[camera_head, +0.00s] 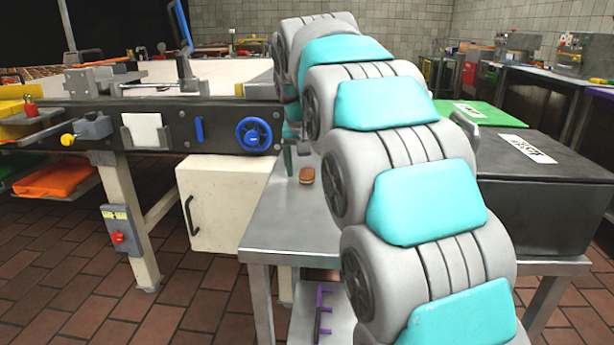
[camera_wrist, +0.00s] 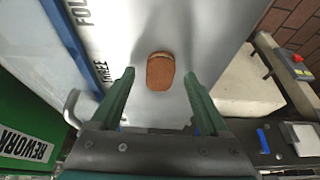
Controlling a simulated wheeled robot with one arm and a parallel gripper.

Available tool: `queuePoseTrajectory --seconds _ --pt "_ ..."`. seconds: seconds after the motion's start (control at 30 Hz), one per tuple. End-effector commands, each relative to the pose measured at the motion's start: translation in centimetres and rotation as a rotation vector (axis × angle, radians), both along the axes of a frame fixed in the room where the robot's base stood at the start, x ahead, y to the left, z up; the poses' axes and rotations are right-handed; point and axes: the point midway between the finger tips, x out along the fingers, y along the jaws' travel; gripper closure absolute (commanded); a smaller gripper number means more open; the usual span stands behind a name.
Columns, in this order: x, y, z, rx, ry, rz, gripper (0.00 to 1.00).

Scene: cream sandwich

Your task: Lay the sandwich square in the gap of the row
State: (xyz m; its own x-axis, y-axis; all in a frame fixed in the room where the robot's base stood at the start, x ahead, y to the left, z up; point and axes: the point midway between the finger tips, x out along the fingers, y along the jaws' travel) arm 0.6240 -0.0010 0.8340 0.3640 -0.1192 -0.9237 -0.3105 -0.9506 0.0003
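A small brown sandwich (camera_head: 307,175) with rounded ends lies on the grey metal table (camera_head: 262,228), apart from other things there. The wrist view shows the sandwich (camera_wrist: 160,73) framed between the two green fingertips of my gripper (camera_wrist: 160,76). My gripper is open and empty, with a visible gap on each side of the sandwich. How far the fingers are above the table is hard to tell. In the head view my arm hides most of my gripper and much of the table. I cannot make out the row or its gap in either view.
Labels reading "THREE" and "FOU" are printed on the metal surface left of the sandwich in the wrist view. A dark bin (camera_head: 535,195) and a green lid (camera_head: 478,116) stand to the right. A machine with a blue handwheel (camera_head: 253,134) stands behind on the left.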

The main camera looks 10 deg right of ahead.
Motion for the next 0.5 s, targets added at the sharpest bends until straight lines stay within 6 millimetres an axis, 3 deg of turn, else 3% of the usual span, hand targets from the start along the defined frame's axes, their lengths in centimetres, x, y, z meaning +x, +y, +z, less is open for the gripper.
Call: queuePoseTrajectory --seconds 0.07,0.5 --pt "0.01 0.01 -0.01 0.000 0.000 0.000 0.30" --pt "0.01 0.01 -0.01 0.000 0.000 0.000 0.80"
